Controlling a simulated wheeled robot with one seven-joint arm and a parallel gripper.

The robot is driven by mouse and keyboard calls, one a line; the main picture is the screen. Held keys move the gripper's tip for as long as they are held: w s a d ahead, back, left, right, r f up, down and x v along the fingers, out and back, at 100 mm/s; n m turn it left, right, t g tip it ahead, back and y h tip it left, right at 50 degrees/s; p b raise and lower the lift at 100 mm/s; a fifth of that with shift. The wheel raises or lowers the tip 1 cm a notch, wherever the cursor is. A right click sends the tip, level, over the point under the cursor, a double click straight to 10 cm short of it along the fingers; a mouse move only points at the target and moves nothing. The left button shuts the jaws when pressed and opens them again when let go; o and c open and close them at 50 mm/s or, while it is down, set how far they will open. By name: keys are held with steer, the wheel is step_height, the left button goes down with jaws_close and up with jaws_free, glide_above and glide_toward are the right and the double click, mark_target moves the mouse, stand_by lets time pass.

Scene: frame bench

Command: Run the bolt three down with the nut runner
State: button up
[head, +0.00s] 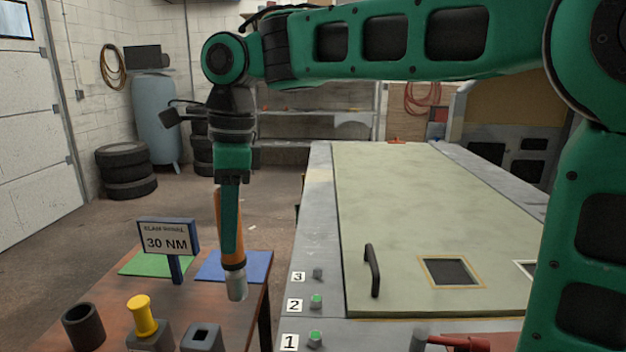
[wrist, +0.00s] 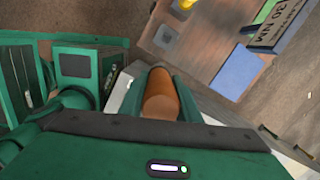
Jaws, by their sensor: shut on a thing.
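My gripper (head: 230,225) is shut on the orange nut runner (head: 238,262), which hangs upright with its grey socket end down. The nut runner also shows end-on between my fingers in the wrist view (wrist: 160,95). It is above the right edge of the brown table, beside the blue mat. Bolt three (head: 318,274), dark grey, stands by the label 3 on the grey frame, to the right of the socket and apart from it. Bolt two (head: 316,301) and bolt one (head: 315,339) have green tops. Bolts are not clear in the wrist view.
The brown table (head: 205,310) carries a 30 NM sign (head: 167,240), a green mat (head: 155,263), a blue mat (head: 232,266), a dark cup (head: 83,327), a yellow-handled tool (head: 141,315) and an empty grey holder (head: 202,338). A black handle (head: 373,270) rises from the pale panel (head: 430,210).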

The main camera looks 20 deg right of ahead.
steer(key=shift+w+d, duration=0.2)
steer(key=w+d+r+m, duration=0.1)
steer(key=w+d, duration=0.3)
steer(key=d, duration=0.5)
steer(key=w+d+r+m, duration=0.2)
steer(key=w+d+m, duration=0.1)
steer(key=d, duration=0.6)
steer(key=shift+w+t, duration=0.3)
steer(key=shift+w, duration=0.05)
steer(key=shift+f, duration=0.1)
step_height(320, 180, down, 7)
steer(key=shift+r, duration=0.2)
steer(key=shift+s+f, duration=0.1)
steer(key=shift+f, duration=0.95)
stand_by(3.7)
